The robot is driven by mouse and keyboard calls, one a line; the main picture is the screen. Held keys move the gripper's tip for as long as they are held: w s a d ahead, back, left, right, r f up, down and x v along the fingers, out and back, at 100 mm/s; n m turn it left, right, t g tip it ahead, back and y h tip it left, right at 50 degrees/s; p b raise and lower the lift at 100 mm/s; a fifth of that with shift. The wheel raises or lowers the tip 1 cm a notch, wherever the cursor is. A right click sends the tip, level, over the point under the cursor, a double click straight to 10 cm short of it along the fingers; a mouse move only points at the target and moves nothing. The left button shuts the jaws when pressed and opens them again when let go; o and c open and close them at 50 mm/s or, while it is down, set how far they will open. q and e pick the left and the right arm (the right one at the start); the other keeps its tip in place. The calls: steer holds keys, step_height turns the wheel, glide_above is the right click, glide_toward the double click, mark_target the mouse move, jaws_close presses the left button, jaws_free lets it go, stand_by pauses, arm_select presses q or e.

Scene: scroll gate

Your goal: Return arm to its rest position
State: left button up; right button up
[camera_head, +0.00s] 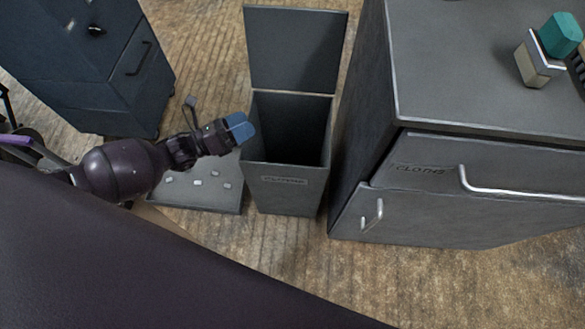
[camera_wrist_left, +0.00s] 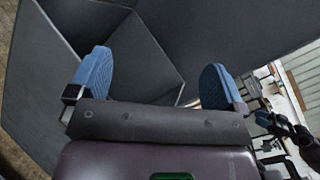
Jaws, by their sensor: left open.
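My left arm comes in from the left in the head view. Its gripper (camera_head: 240,128) has blue fingertips and hangs at the left rim of an open grey bin (camera_head: 287,188). In the left wrist view the same gripper (camera_wrist_left: 158,82) is open, with its two blue fingers wide apart and nothing between them. Grey panels fill the view beyond the fingers. My right gripper does not show in the head view; a blue-tipped gripper (camera_wrist_left: 280,122) shows small at the right of the left wrist view, its jaws unclear.
The bin's lid (camera_head: 293,50) stands up at its back. A grey cabinet (camera_head: 470,75) marked "CLOTHS" stands to the right, with a teal-topped item (camera_head: 560,35) on it. A dark blue cabinet (camera_head: 85,60) stands at the back left. A low grey tray (camera_head: 205,200) holds several small pale pieces.

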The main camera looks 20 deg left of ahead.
arm_select(q)
steer(key=shift+v, duration=0.8)
arm_select(e)
steer(key=shift+w+a+r, duration=0.1)
steer(key=shift+w, duration=0.05)
